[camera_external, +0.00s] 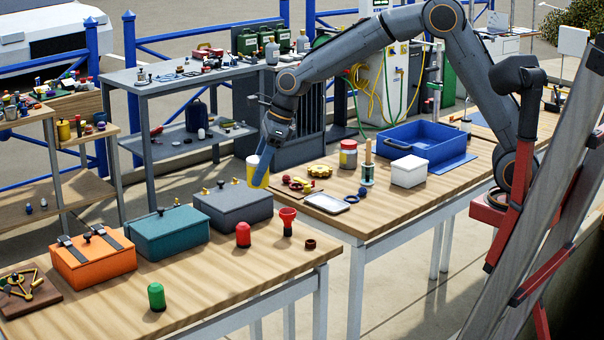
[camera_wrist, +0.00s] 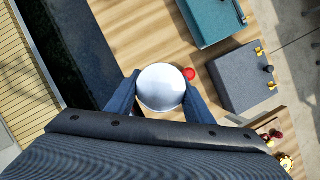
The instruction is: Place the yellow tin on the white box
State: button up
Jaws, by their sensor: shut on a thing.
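The yellow tin (camera_external: 259,172) is held upright in the air in the external view, in front of the far corner of the grey box. My gripper (camera_external: 265,152) is shut on it, with blue fingers at its sides. In the wrist view the tin (camera_wrist: 161,86) shows its round, pale grey top between the two fingers (camera_wrist: 160,97). The white box (camera_external: 409,171) stands on the right-hand table, well to the right of the tin, beside the blue crate. Its top looks bare. It does not show in the wrist view.
A grey box (camera_external: 233,207), a teal box (camera_external: 167,234) and an orange box (camera_external: 93,262) line the front table.

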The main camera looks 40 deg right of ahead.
jog(key=w+d+m+t, duration=0.1)
jog(key=w+d+m, duration=0.1)
jog(key=w+d, duration=0.6)
jog(key=w+d+m, duration=0.1)
jog(key=w+d, duration=0.2)
jog(key=d, duration=0.9)
jog(key=m+t+h, duration=0.1)
jog(key=m+h, duration=0.3)
jog(key=m, duration=0.4)
send_over(406, 160)
jog(key=s, duration=0.2)
jog(key=shift+d+f+p, duration=0.2)
jog(key=shift+p, duration=0.1)
notch_tip(406, 160, down, 10)
jog(key=shift+a+r+p, duration=0.1)
jog(key=shift+a+p, duration=0.05)
jog(key=shift+p, duration=0.65)
jog(key=shift+f+p, duration=0.55)
jog(key=shift+f, duration=1.85)
